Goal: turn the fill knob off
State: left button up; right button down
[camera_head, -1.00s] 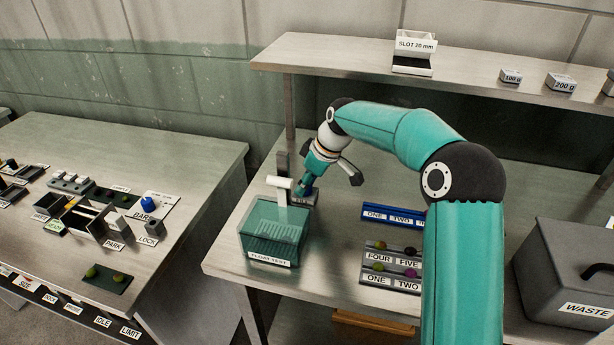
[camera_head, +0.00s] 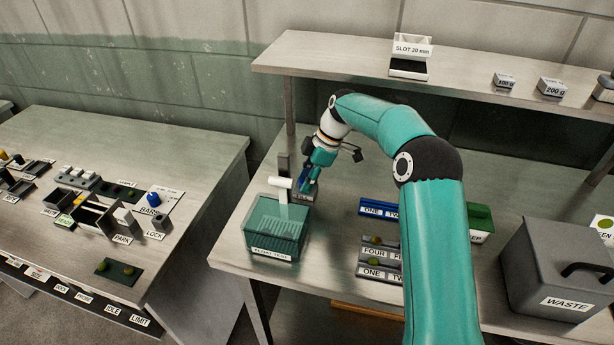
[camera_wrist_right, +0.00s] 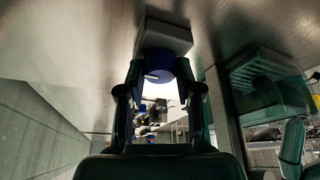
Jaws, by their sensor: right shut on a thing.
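The fill knob (camera_wrist_right: 160,68) is a blue cylinder on a grey block (camera_wrist_right: 167,36), seen in the right wrist view. My right gripper (camera_wrist_right: 159,76) is shut on the knob, one finger on each side. In the head view my right gripper (camera_head: 309,184) is low behind the clear green FLOAT TEST tank (camera_head: 275,232), beside the white spout (camera_head: 281,183). The gripper mostly hides the knob there, and the knob's pointer mark cannot be read. My left gripper is not in view.
Blue and grey numbered racks (camera_head: 378,207) stand right of the tank, partly behind my arm. A grey WASTE bin (camera_head: 555,270) is at the right. A shelf (camera_head: 455,75) runs above the bench. A second table (camera_head: 180,150) with small fixtures stands at the left.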

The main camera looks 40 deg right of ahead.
jog(key=shift+w+d+r, duration=0.1)
jog(key=shift+d, duration=0.05)
jog(key=c, duration=0.8)
grip_release()
